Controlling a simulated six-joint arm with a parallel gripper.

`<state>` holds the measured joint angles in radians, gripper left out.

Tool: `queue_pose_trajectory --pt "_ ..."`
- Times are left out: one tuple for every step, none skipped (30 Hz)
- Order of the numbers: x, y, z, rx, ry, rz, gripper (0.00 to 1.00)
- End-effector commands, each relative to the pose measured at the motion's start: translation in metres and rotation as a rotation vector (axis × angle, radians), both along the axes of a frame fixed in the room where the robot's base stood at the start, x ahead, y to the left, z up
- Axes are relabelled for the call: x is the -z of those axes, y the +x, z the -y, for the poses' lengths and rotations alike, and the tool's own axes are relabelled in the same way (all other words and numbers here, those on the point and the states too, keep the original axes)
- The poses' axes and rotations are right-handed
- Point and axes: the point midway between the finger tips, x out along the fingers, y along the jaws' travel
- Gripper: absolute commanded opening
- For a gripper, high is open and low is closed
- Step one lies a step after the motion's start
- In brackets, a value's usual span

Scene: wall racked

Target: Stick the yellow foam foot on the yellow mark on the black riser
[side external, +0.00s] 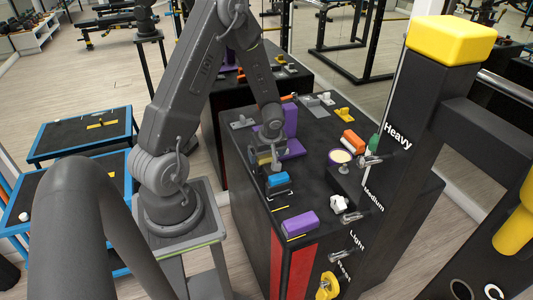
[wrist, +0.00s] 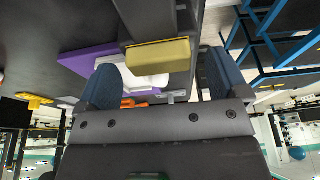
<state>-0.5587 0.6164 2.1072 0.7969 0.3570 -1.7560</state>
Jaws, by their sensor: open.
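In the wrist view the yellow foam foot (wrist: 158,57) is a short yellow block between my two dark blue finger pads, at the end of a dark bar-like piece, which may be the black riser (wrist: 148,20). My gripper (wrist: 160,82) is open, with a visible gap at each side of the block. In the side view my gripper (side external: 268,165) is low over the near left part of the black bench top, with a yellowish patch (side external: 264,158) beside its fingers. I cannot make out the yellow mark on the riser; the arm and fingers cover much of this spot.
A purple block (side external: 300,223), white knob (side external: 339,204) and orange block (side external: 353,141) are on the bench. A tall black post (side external: 425,110) rises at the right.

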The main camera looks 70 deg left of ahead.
Motion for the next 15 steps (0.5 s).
queue_pose_trajectory --pt "0.000 0.000 0.000 0.000 0.000 0.000 0.93" --pt "0.000 0.000 0.000 0.000 0.000 0.000 0.93" --pt "0.000 0.000 0.000 0.000 0.000 0.000 0.93" --pt "0.000 0.000 0.000 0.000 0.000 0.000 0.93" --pt "-0.001 0.000 0.000 0.000 0.000 0.000 0.93" --pt "-0.002 0.000 0.001 -0.001 0.001 0.001 0.93" --pt "-0.004 0.000 0.001 -0.001 0.001 0.001 0.93" --pt "-0.006 0.000 0.002 -0.002 0.001 0.002 0.93" --pt "-0.010 0.000 0.003 0.000 0.002 0.002 0.93" --pt "-0.014 0.001 0.004 -0.001 0.002 0.003 0.93" --pt "-0.019 0.000 0.005 -0.001 0.003 0.003 0.93" --pt "-0.026 0.000 0.007 -0.001 0.003 0.004 0.93" --pt "-0.031 0.000 0.009 0.000 0.002 0.005 0.93" --pt "-0.037 0.001 0.011 -0.001 0.004 0.006 0.93" --pt "-0.046 0.001 0.013 0.000 0.004 0.005 0.93"
